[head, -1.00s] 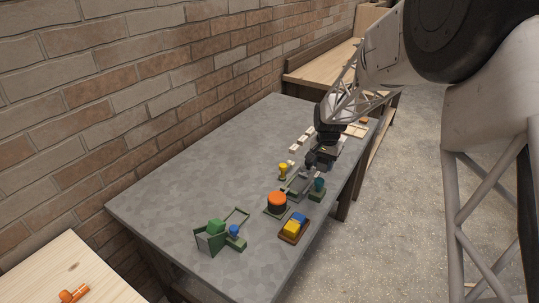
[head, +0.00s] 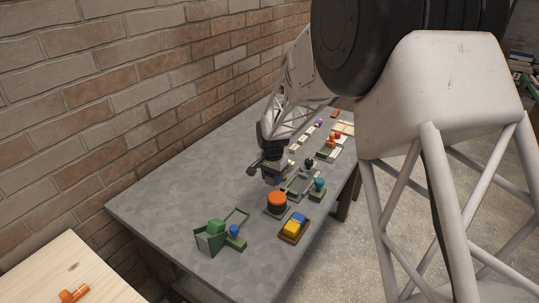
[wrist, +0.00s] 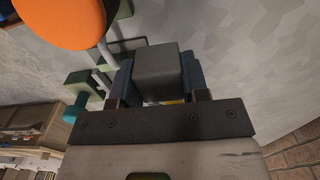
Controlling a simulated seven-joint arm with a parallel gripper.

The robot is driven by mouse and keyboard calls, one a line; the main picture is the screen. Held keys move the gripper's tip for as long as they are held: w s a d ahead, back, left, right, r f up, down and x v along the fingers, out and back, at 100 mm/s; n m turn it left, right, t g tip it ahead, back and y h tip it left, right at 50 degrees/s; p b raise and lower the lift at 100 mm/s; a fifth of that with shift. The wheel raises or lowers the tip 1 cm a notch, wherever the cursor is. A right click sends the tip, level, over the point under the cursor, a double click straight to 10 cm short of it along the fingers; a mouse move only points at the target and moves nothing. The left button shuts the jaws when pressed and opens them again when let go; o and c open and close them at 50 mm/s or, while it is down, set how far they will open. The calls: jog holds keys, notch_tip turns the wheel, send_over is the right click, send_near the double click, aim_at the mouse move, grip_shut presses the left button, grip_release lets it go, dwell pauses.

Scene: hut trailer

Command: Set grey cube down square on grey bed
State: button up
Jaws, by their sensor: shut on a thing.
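My gripper (head: 268,178) is over the middle of the grey table, just left of a small grey tray-like fixture (head: 303,184). In the wrist view my gripper (wrist: 157,68) is shut on the grey cube (wrist: 157,65), which sits between the two blue-grey fingers. In the head view the cube is too hidden to make out. I cannot tell for sure which part is the grey bed; the small grey fixture beside my gripper may be it. No contact between the cube and the table can be made out.
An orange-topped round button (head: 277,199) stands close in front of my gripper. A teal knob (head: 319,183) is to its right. The table's left side (head: 180,185) is clear.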

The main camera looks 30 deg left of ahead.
jog(key=shift+w+a, duration=0.1)
jog(key=w+a, duration=0.3)
jog(key=w+a+f, duration=0.1)
jog(key=w+a, duration=0.7)
jog(key=shift+w+f, duration=0.2)
dwell(0.5)
jog(key=shift+f, duration=0.15)
jog(key=shift+f, duration=1.6)
jog(key=shift+f, duration=0.15)
jog(key=o, duration=0.9)
notch_tip(320, 180, up, 12)
